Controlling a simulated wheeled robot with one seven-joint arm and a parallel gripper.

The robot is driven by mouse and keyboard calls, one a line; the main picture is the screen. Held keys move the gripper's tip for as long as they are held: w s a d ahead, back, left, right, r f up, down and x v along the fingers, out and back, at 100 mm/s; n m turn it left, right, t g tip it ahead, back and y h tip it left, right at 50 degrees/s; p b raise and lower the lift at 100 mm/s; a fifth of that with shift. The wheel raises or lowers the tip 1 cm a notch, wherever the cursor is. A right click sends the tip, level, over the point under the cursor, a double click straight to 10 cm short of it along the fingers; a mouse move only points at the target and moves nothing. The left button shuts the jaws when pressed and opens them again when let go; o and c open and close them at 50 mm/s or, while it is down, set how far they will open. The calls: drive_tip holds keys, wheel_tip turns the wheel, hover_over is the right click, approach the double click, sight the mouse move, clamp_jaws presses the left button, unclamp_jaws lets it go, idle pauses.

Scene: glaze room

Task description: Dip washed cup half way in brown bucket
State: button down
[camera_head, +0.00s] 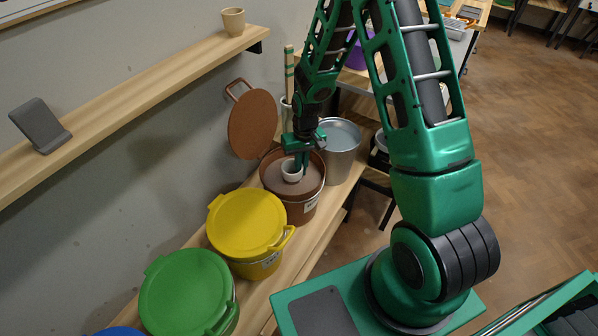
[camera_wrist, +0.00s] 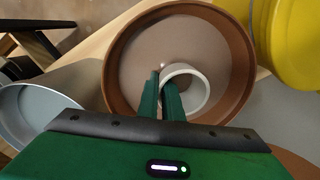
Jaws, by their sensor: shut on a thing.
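A pale cup (camera_head: 291,170) is in my gripper (camera_head: 303,160), inside the mouth of the brown bucket (camera_head: 308,211). In the wrist view my gripper's fingers (camera_wrist: 168,84) are shut on the near left wall of the cup (camera_wrist: 202,78), whose round opening faces the camera. The brown bucket (camera_wrist: 116,72) surrounds the cup there and holds a greyish-brown liquid. The cup looks upright and is at or close to the liquid. How deep it sits is hidden.
A yellow lidded bucket (camera_head: 246,220) and a green one (camera_head: 187,290) stand left of the brown bucket on the bench. A metal bucket (camera_head: 340,155) stands right. A brown lid (camera_head: 252,125) leans behind. Another cup (camera_head: 233,21) is on the shelf.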

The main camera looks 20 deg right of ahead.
drive_tip(key=shift+r, duration=2.55)
idle(0.5)
drive_tip(key=shift+r, duration=2.8)
drive_tip(key=shift+w, duration=0.1)
